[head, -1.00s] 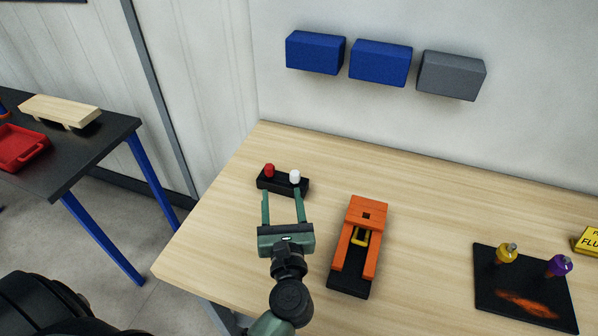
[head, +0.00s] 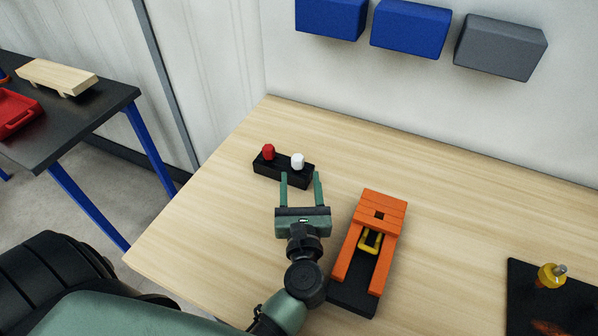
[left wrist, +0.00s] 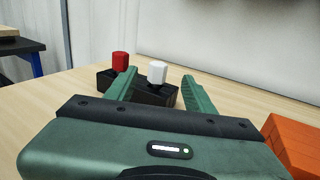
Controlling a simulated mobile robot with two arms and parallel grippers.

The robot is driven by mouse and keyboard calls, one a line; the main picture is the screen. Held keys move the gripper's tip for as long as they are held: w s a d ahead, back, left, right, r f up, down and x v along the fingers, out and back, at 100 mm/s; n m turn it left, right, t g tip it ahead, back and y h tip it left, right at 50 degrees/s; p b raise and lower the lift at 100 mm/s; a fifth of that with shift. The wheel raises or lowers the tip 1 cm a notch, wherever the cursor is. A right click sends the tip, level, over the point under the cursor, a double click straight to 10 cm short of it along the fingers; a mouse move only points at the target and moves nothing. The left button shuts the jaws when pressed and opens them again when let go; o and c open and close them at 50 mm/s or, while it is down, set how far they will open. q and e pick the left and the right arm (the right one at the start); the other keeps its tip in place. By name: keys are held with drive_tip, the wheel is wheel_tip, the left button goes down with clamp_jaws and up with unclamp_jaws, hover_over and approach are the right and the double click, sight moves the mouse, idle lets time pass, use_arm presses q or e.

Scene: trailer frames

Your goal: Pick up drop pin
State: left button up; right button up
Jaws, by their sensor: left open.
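A red pin (head: 268,152) and a white pin (head: 297,161) stand upright in a small black block (head: 282,171) near the table's back left. Which of them is the drop pin, I cannot tell. My left gripper (head: 301,176) is open and empty, its fingers pointing at the white pin's end of the block. In the left wrist view the white pin (left wrist: 157,72) shows between the two fingers, beyond their tips, and the red pin (left wrist: 119,60) lies left of them. Contact with the block cannot be told. My right gripper is not in view.
An orange fixture (head: 382,212) with a yellow part (head: 370,241) stands on a black base close right of my gripper. A black mat (head: 524,290) with a yellow-topped piece (head: 552,275) lies at right. Blue boxes (head: 411,27) and a grey box (head: 500,47) hang on the wall.

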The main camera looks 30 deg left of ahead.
sight(298, 165)
use_arm(q)
drive_tip(key=shift+w+f, duration=0.1)
drive_tip(key=shift+f, duration=0.4)
drive_tip(key=shift+w+a+r, duration=0.1)
drive_tip(key=shift+w+a, duration=0.05)
drive_tip(key=shift+w, duration=0.1)
drive_tip(key=p+x, duration=0.3)
drive_tip(key=x, duration=0.3)
drive_tip(key=shift+w+a+r, duration=0.1)
drive_tip(key=shift+a, duration=0.15)
drive_tip(key=shift+w+a, duration=0.2)
drive_tip(key=shift+w, duration=0.1)
clamp_jaws()
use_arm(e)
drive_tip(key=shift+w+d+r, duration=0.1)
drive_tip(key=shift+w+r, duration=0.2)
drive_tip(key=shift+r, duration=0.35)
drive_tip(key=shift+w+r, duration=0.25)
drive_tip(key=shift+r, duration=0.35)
